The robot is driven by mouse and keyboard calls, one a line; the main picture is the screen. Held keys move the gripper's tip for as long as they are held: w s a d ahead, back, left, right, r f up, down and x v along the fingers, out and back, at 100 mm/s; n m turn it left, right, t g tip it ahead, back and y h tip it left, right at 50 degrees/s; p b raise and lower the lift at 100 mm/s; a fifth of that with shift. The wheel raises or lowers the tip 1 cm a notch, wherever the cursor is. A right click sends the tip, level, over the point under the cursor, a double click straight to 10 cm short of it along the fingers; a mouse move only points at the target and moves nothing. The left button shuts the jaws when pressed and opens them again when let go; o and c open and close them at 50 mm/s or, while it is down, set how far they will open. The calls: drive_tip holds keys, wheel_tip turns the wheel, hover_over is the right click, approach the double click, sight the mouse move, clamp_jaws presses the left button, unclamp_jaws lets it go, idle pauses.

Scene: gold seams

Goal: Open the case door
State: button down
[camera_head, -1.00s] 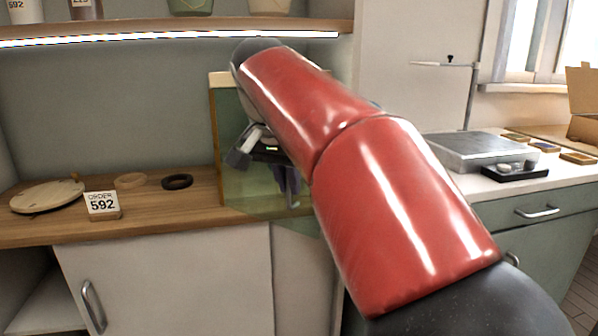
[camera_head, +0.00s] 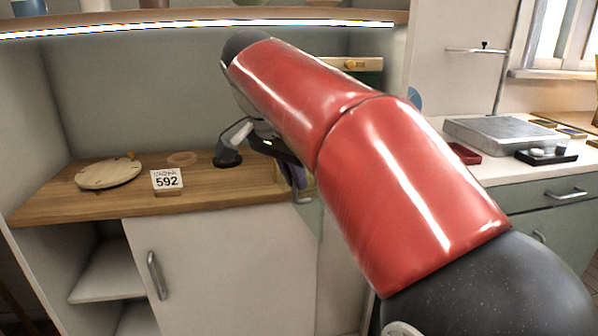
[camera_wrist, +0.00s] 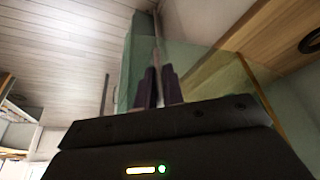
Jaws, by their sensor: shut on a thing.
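The case stands on the wooden counter, mostly hidden behind my red arm; its wood-coloured top (camera_head: 362,64) shows at the arm's right. The door is a green-tinted glass pane (camera_head: 309,218), seen as a narrow strip below my gripper. In the wrist view, green glass (camera_wrist: 202,45) spreads behind the fingers. My gripper (camera_head: 297,178) is at the counter's front edge, with its dark purple fingers (camera_wrist: 160,87) shut on a thin upright handle (camera_wrist: 157,58). A bit of the metal handle (camera_head: 303,197) shows below the fingers. The door's exact angle cannot be told.
A dark ring (camera_head: 228,161) sits close by my gripper. A lit shelf (camera_head: 200,25) runs above.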

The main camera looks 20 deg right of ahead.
idle(0.3)
drive_tip(key=c, duration=1.5)
unclamp_jaws()
drive_tip(key=shift+w, duration=0.1)
drive_tip(key=p+v, duration=0.2)
drive_tip(key=v, duration=0.5)
drive_tip(key=shift+a+r, duration=0.2)
drive_tip(key=shift+r, duration=0.15)
drive_tip(key=s+f+n+t+y, duration=0.1)
drive_tip(key=s+f+n, duration=0.3)
drive_tip(key=f, duration=0.4)
drive_tip(key=s+f+n+t+y, duration=0.1)
drive_tip(key=s+f+n, duration=0.3)
drive_tip(key=s+f, duration=0.3)
drive_tip(key=s+f+n+t+y, duration=0.1)
drive_tip(key=s+f+n, duration=0.3)
drive_tip(key=f, duration=0.5)
drive_tip(key=shift+s+d+f+y, duration=0.1)
drive_tip(key=shift+s+f+y, duration=0.1)
drive_tip(key=shift+s+y, duration=0.35)
